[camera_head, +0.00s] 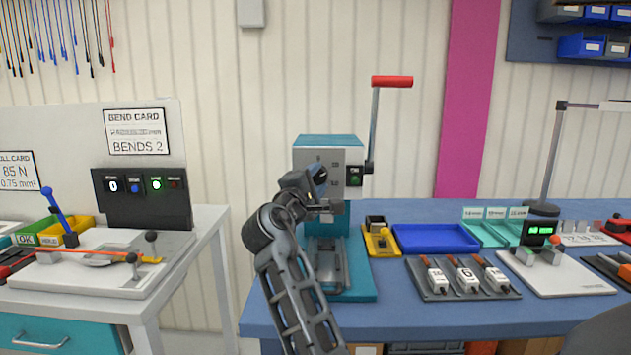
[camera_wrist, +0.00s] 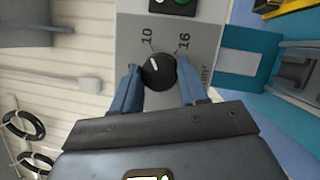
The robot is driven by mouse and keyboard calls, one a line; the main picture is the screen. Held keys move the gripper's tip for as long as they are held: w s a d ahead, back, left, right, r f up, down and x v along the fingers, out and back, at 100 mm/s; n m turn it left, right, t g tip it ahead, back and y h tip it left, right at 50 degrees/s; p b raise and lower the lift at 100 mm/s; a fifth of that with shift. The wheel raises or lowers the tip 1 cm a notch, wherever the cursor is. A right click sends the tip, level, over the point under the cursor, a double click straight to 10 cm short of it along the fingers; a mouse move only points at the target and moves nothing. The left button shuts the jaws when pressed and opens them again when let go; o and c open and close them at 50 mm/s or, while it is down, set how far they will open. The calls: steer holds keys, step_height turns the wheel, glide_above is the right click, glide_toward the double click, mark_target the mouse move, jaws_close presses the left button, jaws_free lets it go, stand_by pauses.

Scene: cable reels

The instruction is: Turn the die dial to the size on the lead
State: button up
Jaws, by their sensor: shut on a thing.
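The die dial (camera_wrist: 159,72) is a round black knob on the grey face of the crimping press (camera_head: 328,160). In the wrist view the numbers 10 and 16 are printed above it, and a small pale mark on the knob seems to point up-left, toward the 10 side. Other numbers are hidden. My gripper (camera_wrist: 158,84) is shut on the dial, with one blue finger on each side. In the head view my gripper (camera_head: 319,182) is at the press face and mostly hides the dial. Several tagged leads (camera_head: 468,275) lie in a dark tray; their tags are too small to read surely.
The press has a long lever with a red handle (camera_head: 392,82) on its right. Right of the press are a yellow holder (camera_head: 381,243), an empty blue tray (camera_head: 437,238) and a pale tester board (camera_head: 560,277). A bending station (camera_head: 90,265) stands on a separate bench at left.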

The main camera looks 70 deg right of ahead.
steer(key=o, duration=1)
steer(key=shift+o, duration=0.2)
steer(key=a+f+b, duration=0.1)
steer(key=a, duration=0.6)
steer(key=shift+s+a, duration=0.15)
steer(key=shift+a, duration=0.25)
steer(key=shift+f, duration=0.15)
